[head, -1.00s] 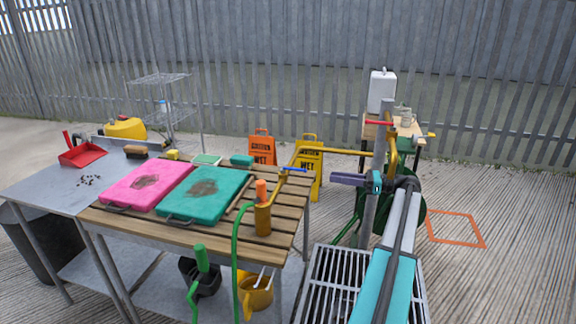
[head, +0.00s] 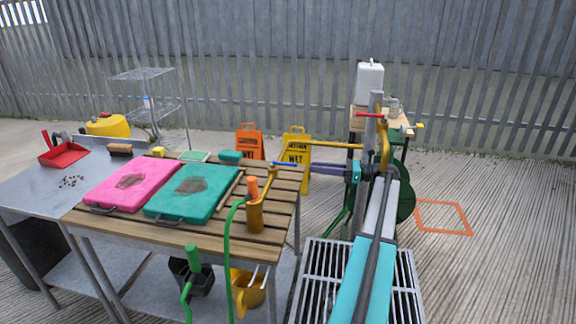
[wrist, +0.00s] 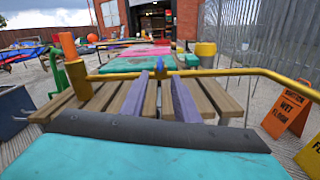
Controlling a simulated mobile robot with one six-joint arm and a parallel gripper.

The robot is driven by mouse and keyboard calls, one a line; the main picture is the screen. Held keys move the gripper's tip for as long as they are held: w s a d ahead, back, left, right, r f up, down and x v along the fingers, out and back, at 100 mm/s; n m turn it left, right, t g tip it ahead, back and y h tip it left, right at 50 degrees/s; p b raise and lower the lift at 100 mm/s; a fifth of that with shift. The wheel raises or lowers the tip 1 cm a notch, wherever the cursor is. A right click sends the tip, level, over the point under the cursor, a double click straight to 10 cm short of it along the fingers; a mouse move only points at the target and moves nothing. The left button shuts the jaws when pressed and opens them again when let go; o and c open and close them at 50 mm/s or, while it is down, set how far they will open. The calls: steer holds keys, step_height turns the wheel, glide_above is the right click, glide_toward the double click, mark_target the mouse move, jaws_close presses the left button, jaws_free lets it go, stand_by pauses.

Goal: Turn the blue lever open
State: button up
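The blue lever (head: 284,163) is a thin flat bar above the back right part of the slatted table, near the brass tap with the orange top (head: 254,210). In the wrist view a small blue piece (wrist: 160,66), which looks like the lever, stands at the yellow pipe ahead of my fingers. My gripper (head: 312,170) points left at about the lever's height, its tips close to the lever's right end. In the wrist view the purple fingers of my gripper (wrist: 160,92) are apart, with nothing held between them. Contact with the lever cannot be told.
A long yellow pipe (wrist: 235,73) crosses just ahead of my fingers. A red lever (head: 368,115) sits on the post beside my arm. Pink (head: 133,183) and teal (head: 190,194) boards lie on the tables. Orange (head: 250,141) and yellow (head: 296,146) wet-floor signs stand behind.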

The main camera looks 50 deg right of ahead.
mark_target(294, 165)
steer(key=x, duration=1.2)
steer(key=shift+w, duration=0.1)
jaws_close()
steer(key=shift+d, duration=0.25)
steer(key=shift+a, duration=0.15)
